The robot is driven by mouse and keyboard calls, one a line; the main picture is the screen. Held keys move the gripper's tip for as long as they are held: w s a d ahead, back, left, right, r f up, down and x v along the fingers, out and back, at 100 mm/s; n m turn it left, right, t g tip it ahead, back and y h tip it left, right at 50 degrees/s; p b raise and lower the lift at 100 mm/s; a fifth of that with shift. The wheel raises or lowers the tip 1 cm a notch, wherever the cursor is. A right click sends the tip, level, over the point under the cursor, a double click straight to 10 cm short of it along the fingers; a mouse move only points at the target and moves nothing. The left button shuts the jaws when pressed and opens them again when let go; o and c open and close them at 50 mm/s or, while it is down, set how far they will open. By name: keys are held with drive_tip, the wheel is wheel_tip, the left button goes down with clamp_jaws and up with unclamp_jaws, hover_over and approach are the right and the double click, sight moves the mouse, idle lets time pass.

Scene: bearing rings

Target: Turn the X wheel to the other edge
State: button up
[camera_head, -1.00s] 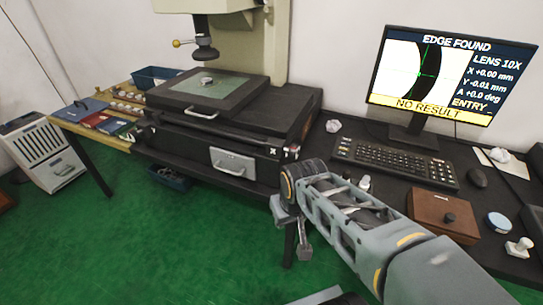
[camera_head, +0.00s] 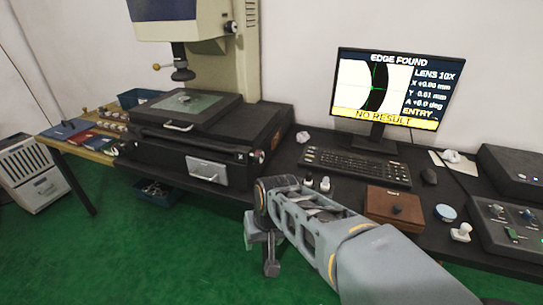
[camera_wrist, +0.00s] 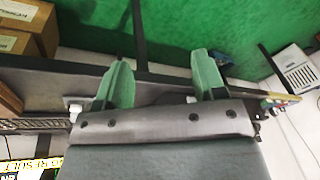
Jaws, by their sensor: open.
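The measuring machine's black base (camera_head: 150,150) stands on the dark bench. A small round knob (camera_head: 260,157), which looks like the X wheel, sits at its front right corner beside a white X mark. The ring (camera_head: 185,98) lies on the glass stage (camera_head: 205,104) under the lens (camera_head: 182,70). The monitor (camera_head: 388,88) reads EDGE FOUND and NO RESULT, with a green cross on a black arc. My gripper (camera_wrist: 164,78) is open and empty, its green fingers wide apart in the wrist view. In the head view my arm's end is in front of the bench, right of the drawer handle, apart from the wheel.
A keyboard (camera_head: 356,166), a brown box (camera_head: 394,205) and a control box (camera_head: 510,225) occupy the bench on the right. A yellow side table (camera_head: 75,142) holds trays at left. The green floor (camera_head: 150,250) in front is clear.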

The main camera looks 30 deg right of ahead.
drive_tip(key=shift+o, duration=1.1)
drive_tip(key=w+r+m+y+p, duration=0.1)
drive_tip(key=m, duration=0.1)
drive_tip(key=w+d+r+m+y, duration=0.1)
drive_tip(key=w+m, duration=0.1)
drive_tip(key=w+m+y+p, duration=0.1)
drive_tip(key=w+m, duration=0.1)
drive_tip(key=shift+d+r+p, duration=0.15)
drive_tip(key=shift+r+p, duration=0.2)
drive_tip(key=shift+r, duration=0.05)
drive_tip(key=m+t+y+p, duration=0.45)
drive_tip(key=m+t, duration=0.45)
drive_tip(key=m, duration=0.8)
approach(263, 158)
drive_tip(key=shift+h, duration=0.25)
drive_tip(key=x, duration=0.5)
drive_tip(key=p+x, duration=0.1)
drive_tip(key=x, duration=0.5)
drive_tip(key=shift+w+a+r, duration=0.1)
drive_tip(key=shift+w+a, duration=0.15)
drive_tip(key=shift+a, duration=0.05)
drive_tip(key=shift+c, duration=0.2)
drive_tip(key=c, duration=0.9)
